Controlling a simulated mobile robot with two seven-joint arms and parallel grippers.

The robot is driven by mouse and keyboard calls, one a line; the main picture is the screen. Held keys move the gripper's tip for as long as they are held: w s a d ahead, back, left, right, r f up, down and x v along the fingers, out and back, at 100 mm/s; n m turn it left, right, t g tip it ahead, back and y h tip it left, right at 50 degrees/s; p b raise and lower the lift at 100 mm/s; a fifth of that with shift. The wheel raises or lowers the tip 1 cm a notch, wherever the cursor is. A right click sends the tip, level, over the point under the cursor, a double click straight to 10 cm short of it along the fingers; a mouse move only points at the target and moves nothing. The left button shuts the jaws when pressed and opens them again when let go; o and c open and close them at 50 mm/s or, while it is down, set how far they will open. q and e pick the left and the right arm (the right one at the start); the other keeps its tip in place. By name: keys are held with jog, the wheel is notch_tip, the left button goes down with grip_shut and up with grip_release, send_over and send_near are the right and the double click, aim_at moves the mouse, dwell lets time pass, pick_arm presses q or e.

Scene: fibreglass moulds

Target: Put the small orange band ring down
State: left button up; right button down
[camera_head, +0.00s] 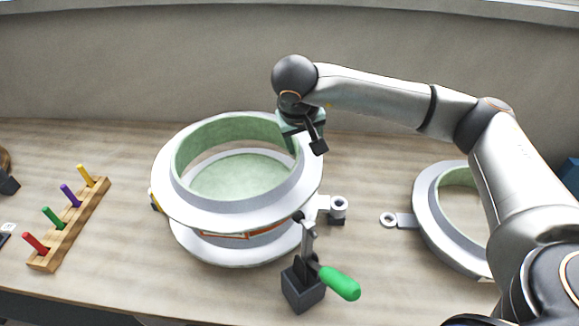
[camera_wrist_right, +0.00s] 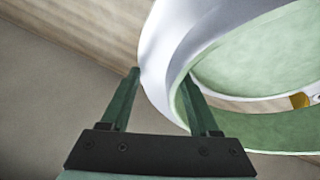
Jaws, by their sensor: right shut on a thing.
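The ring (camera_head: 172,196) has a wide pale grey flange and a green inner wall. It sits or hovers over a lower round mould (camera_head: 207,252); I cannot tell whether the two touch. An orange-edged band (camera_head: 222,236) shows on the side below the upper flange. My right gripper (camera_head: 303,142) is shut on the ring's wall at its far right. In the right wrist view the fingers (camera_wrist_right: 160,78) straddle the wall of the ring (camera_wrist_right: 165,50), one outside and one inside. My left gripper is not in view.
A toggle clamp with a green handle (camera_head: 340,283) stands in front of the mould, and a lug (camera_head: 338,207) is at its right. Another ring (camera_head: 428,215) lies farther right, partly behind my arm. A wooden peg rack (camera_head: 70,232) is at left. Bare table lies between.

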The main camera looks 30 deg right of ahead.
aim_at(298, 157)
jog(key=shift+w+f, duration=0.1)
jog(key=shift+f, duration=2.6)
jog(key=shift+c, duration=0.6)
grip_release()
jog(key=shift+f, duration=0.1)
jog(key=v, duration=1.2)
jog(key=shift+b, duration=0.3)
